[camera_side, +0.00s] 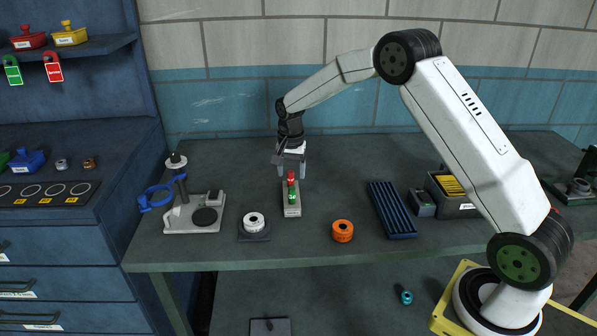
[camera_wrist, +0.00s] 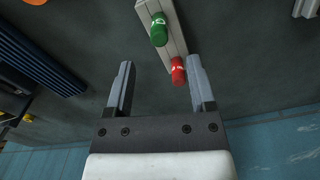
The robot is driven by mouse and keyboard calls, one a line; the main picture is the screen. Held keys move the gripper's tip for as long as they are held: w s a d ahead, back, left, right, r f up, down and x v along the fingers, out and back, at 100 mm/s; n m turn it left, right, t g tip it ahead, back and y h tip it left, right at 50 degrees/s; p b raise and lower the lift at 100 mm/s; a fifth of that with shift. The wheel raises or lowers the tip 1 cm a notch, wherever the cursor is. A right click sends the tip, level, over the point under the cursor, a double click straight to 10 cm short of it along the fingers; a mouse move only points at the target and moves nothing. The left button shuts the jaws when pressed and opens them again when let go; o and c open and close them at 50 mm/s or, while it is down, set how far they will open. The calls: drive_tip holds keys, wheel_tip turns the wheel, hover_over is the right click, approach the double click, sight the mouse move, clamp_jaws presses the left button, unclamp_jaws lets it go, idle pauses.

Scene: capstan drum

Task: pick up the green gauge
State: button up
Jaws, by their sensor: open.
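The green gauge (camera_side: 293,197) is a small cylinder on a narrow light grey holder (camera_side: 292,211) on the dark bench. A red gauge (camera_side: 290,178) stands on the same holder, behind the green one. My gripper (camera_side: 291,174) is open and points down at the red end of the holder. In the wrist view the green gauge (camera_wrist: 159,30) lies beyond the fingertips, and the red gauge (camera_wrist: 178,70) shows close to the fingertips, between the lines of the fingers, nearer the right one. My gripper (camera_wrist: 160,72) holds nothing.
On the bench stand a white drum on a dark plate (camera_side: 254,225), an orange ring (camera_side: 343,231), a dark blue ribbed block (camera_side: 391,209) and a grey stand with a blue clamp (camera_side: 195,212).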

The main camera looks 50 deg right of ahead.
sight(292, 187)
drive_tip(key=shift+f, duration=1.3)
drive_tip(key=shift+f, duration=2.6)
clamp_jaws()
